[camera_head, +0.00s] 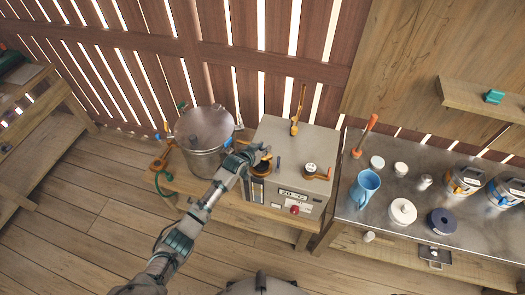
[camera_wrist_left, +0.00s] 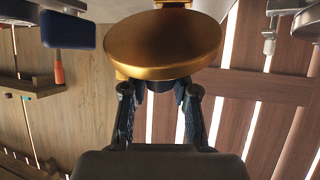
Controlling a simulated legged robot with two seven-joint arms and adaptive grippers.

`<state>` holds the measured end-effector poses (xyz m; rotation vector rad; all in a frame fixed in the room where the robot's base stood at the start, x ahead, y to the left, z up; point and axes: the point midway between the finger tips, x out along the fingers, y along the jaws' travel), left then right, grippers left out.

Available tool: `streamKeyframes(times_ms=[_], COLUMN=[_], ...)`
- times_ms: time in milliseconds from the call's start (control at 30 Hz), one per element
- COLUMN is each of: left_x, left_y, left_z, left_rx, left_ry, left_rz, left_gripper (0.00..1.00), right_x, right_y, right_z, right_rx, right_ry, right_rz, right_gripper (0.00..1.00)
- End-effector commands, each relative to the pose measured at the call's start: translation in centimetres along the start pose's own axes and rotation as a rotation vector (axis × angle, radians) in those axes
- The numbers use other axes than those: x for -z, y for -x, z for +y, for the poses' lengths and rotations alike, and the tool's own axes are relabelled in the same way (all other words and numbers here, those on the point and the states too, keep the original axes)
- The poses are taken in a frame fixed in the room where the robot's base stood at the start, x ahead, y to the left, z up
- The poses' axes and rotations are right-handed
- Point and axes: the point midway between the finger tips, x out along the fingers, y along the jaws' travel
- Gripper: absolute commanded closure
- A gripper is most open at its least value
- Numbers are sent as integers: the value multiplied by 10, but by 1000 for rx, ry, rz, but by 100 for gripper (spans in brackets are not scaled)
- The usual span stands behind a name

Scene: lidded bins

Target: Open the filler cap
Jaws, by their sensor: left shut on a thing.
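The grey box-shaped machine (camera_head: 304,143) stands on a low wooden bench, with a small display and a red knob on its front. The gold-orange filler cap (camera_wrist_left: 163,45) fills the top middle of the left wrist view as a broad, smooth disc. My left gripper (camera_head: 251,158) is at the left side of the machine's top, shut on the filler cap; its two fingers (camera_wrist_left: 160,92) meet the cap's near edge. In the head view my fingers partly hide the orange and dark fitting (camera_head: 262,167) there. I cannot tell how far the cap is tilted. My right gripper is out of view.
A lidded metal pot (camera_head: 204,130) stands left of the machine. An orange lever (camera_head: 297,107) rises from the machine's back, and a small round fitting (camera_head: 310,169) sits on its right. A metal table (camera_head: 375,215) at right holds a blue jug (camera_head: 364,189), jars and lids.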

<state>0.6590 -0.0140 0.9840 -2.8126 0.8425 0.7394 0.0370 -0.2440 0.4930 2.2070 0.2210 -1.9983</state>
Motion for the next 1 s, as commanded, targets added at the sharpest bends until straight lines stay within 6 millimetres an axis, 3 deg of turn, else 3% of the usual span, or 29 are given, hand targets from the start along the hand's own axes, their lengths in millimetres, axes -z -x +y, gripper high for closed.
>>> streamKeyframes(times_ms=[467,500,600,1000], left_x=[1,1,0,0], left_y=[-1,-1,-1,6], left_z=[-2,-2,-2,0], left_rx=[3,3,3,0], left_ry=[-3,-3,-2,-1], left_rz=[1,1,-1,-1], left_gripper=[100,70,47,47], right_x=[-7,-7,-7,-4], right_y=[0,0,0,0], right_z=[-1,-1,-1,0], right_rx=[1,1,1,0], right_ry=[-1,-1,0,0], right_rz=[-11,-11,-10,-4], right_gripper=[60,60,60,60])
